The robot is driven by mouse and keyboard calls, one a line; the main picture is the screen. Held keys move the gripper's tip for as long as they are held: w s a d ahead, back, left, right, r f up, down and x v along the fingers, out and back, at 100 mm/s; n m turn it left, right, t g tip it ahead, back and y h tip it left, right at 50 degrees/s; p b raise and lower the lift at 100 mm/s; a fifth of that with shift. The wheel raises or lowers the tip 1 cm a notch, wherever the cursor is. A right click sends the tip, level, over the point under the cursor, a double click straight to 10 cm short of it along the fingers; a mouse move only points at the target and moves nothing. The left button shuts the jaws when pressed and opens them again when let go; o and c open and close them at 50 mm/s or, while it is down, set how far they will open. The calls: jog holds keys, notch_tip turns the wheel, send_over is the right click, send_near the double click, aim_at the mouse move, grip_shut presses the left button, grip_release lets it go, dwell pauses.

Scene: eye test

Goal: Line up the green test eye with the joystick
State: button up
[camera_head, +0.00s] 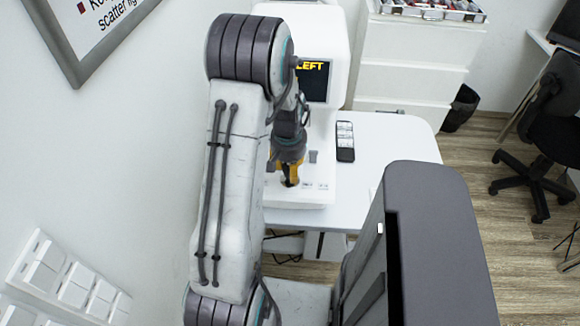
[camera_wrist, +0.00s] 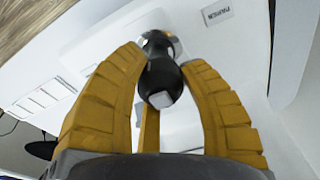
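The white eye-test machine (camera_head: 323,113) stands on the white table against the wall. Its dark screen (camera_head: 316,86) shows yellow letters reading "LEFT", partly covered by my arm. No green test eye shows in either view. The black joystick (camera_wrist: 160,82), with a pale square on its end, stands on the machine's base. My gripper (camera_wrist: 164,62) has yellow fingers on both sides of the joystick, and they look closed against it. In the head view my gripper (camera_head: 291,178) is low over the machine's base, and my arm hides much of that area.
A black handheld item with pale labels (camera_head: 345,141) lies on the table (camera_head: 392,140) right of the machine. White drawers (camera_head: 408,75) stand behind. A black bin (camera_head: 461,108) and an office chair (camera_head: 550,130) are at the right. A wall rack (camera_head: 62,283) is lower left.

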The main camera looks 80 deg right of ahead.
jog(key=c, duration=0.6)
jog(key=shift+w+d, duration=0.15)
jog(key=shift+w, duration=0.1)
jog(key=shift+w+d, duration=0.2)
jog(key=shift+w, duration=0.1)
jog(key=shift+w+d+b, duration=0.3)
jog(key=shift+w+b, duration=0.1)
jog(key=shift+w, duration=0.15)
dwell(0.5)
jog(key=o, duration=1.2)
